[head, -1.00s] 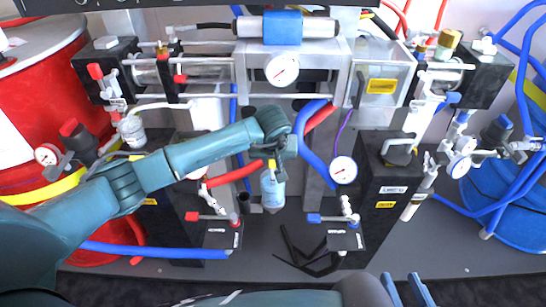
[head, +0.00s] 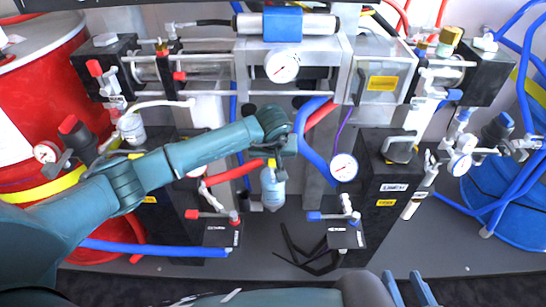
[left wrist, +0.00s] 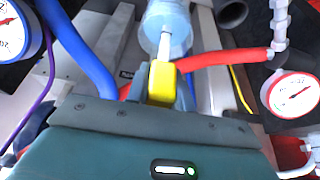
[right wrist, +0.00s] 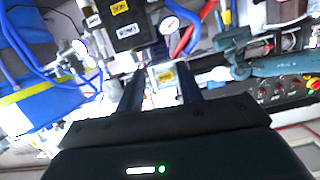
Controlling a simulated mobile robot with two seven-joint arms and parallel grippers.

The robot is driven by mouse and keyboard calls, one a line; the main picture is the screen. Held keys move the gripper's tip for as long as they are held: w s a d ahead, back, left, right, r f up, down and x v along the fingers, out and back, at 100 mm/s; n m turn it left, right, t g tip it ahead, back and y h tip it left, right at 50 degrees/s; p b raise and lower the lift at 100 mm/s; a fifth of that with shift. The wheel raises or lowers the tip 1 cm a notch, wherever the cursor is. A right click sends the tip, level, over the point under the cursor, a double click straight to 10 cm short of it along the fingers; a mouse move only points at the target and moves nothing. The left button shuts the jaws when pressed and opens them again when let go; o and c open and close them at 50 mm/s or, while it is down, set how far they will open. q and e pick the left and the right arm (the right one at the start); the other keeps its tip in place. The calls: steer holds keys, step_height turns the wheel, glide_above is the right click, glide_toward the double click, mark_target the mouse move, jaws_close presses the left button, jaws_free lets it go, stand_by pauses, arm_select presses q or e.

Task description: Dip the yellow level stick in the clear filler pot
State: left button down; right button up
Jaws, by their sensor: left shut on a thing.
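My left gripper (head: 279,150) is shut on the yellow level stick. The stick's yellow handle (left wrist: 162,82) shows between the fingers in the left wrist view, and a little of it (head: 271,162) shows in the head view. A thin pale rod runs from the handle toward the clear filler pot (left wrist: 165,28). The pot also shows in the head view (head: 273,187), directly below the gripper. The rod overlaps the pot's open end; I cannot tell how deep it sits. My right gripper (right wrist: 160,90) is open and empty, low and right in the head view (head: 411,288).
Red hose (head: 235,173) and blue hose (head: 311,155) pass close beside the pot. A pressure gauge (head: 343,167) and black block (head: 386,205) stand to the right. A red-handled valve (head: 212,215) and blue-handled valve (head: 325,216) sit low on either side.

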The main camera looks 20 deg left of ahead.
stand_by(0.5)
